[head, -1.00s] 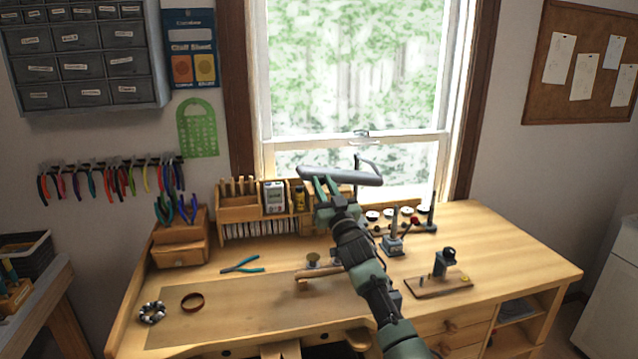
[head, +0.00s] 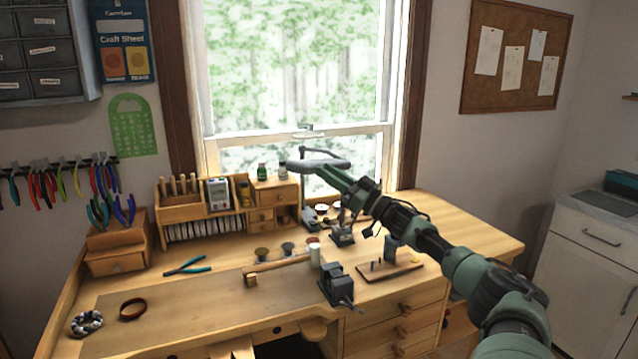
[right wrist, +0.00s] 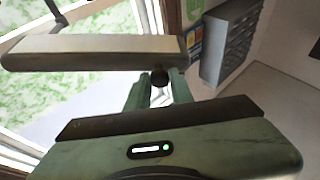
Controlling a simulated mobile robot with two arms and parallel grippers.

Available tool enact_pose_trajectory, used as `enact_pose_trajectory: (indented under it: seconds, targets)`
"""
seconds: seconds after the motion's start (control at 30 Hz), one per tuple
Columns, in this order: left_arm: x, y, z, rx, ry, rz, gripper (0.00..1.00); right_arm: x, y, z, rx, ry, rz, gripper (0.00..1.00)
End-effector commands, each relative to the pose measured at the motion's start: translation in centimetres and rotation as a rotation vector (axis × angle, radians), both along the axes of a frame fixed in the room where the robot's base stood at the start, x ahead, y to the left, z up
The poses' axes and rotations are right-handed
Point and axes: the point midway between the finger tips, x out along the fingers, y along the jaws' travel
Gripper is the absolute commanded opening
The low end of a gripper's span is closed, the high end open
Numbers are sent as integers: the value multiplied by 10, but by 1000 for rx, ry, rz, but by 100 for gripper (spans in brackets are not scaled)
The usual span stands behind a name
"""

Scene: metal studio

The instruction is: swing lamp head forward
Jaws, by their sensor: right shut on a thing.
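The lamp head (head: 318,164) is a long grey bar in front of the lower window pane, above the bench's back edge. A thin dark lamp arm (head: 322,151) runs just behind it. My right gripper (head: 328,172) reaches in from the right, with its green fingers at the lamp head's underside. In the right wrist view the lamp head (right wrist: 90,52) lies across the fingers (right wrist: 160,88), which are shut on it around a small dark knob (right wrist: 160,76). The fingers partly hide the grip. My left gripper is not in view.
Below on the bench (head: 200,318) are a small vise (head: 338,284), a wooden-based stand (head: 385,270), pliers (head: 188,266) and several little pots. A wooden organiser (head: 225,208) stands at the back left. The air in front of the lamp head is clear.

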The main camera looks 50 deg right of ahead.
Motion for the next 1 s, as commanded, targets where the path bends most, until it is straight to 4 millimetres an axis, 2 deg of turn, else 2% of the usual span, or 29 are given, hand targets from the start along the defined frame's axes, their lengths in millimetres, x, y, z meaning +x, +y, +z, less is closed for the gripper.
enact_pose_trajectory:
  seconds: [0.4,0.43,0.5,1.0]
  targets:
    - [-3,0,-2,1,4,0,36,-1,-3,1,0,0,4,0]
    - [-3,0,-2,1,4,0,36,-1,-3,1,0,0,4,28]
    - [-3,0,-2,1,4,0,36,-1,-3,1,0,0,4,43]
    - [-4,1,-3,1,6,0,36,-7,-3,-4,1,2,6,43]
